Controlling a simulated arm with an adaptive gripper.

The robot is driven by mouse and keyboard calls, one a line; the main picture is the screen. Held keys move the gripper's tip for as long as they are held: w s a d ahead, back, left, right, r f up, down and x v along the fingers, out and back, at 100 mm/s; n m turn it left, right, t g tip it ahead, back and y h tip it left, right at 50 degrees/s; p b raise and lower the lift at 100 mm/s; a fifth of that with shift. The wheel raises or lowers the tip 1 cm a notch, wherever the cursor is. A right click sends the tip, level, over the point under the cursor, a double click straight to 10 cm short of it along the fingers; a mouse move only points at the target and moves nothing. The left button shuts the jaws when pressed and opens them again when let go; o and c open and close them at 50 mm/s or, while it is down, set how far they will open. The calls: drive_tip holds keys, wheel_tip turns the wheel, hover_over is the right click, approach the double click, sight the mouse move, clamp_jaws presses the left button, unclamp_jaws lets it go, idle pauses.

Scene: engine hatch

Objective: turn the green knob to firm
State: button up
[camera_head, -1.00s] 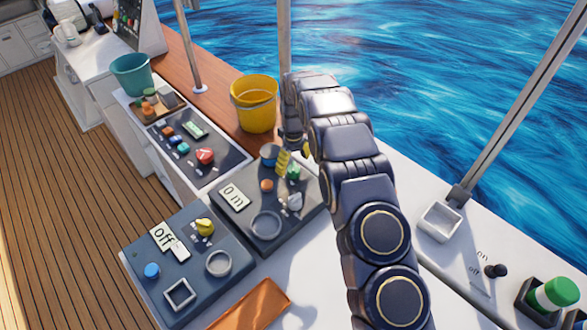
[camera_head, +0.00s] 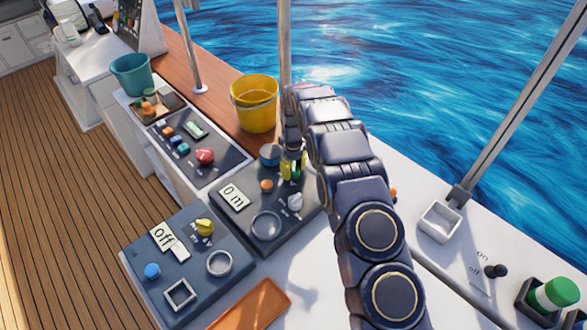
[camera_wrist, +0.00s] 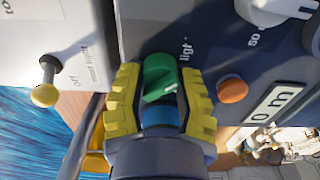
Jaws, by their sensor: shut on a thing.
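The green knob (camera_wrist: 160,74) stands on a dark grey panel (camera_head: 240,225). In the wrist view its light pointer stripe slants between the fingers. My gripper (camera_wrist: 158,88) has one yellow finger on each side of the knob and is shut on it. In the head view the gripper (camera_head: 291,168) reaches down at the panel's far right part, and only a bit of green shows between the fingers. A label starting with "ligh" shows beside the knob in the wrist view; I cannot see the word "firm".
The panel also carries an orange button (camera_head: 266,185), a white knob (camera_head: 295,201), a blue knob (camera_head: 270,154) and a "0 m" display (camera_head: 234,196). A yellow bucket (camera_head: 254,105) stands behind. A toggle with a yellow tip (camera_wrist: 44,95) is left in the wrist view.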

drive_tip(key=shift+f, duration=0.1)
drive_tip(key=m, duration=0.3)
drive_tip(key=shift+s+m, duration=0.1)
drive_tip(key=shift+m, duration=0.3)
drive_tip(key=m, duration=0.4)
drive_tip(key=shift+m, duration=0.3)
drive_tip(key=m, duration=0.8)
drive_tip(key=shift+s+f+m, duration=0.1)
drive_tip(key=shift+m, duration=0.2)
drive_tip(key=o, duration=1)
drive_tip(key=shift+c, duration=0.2)
drive_tip(key=shift+o, duration=0.9)
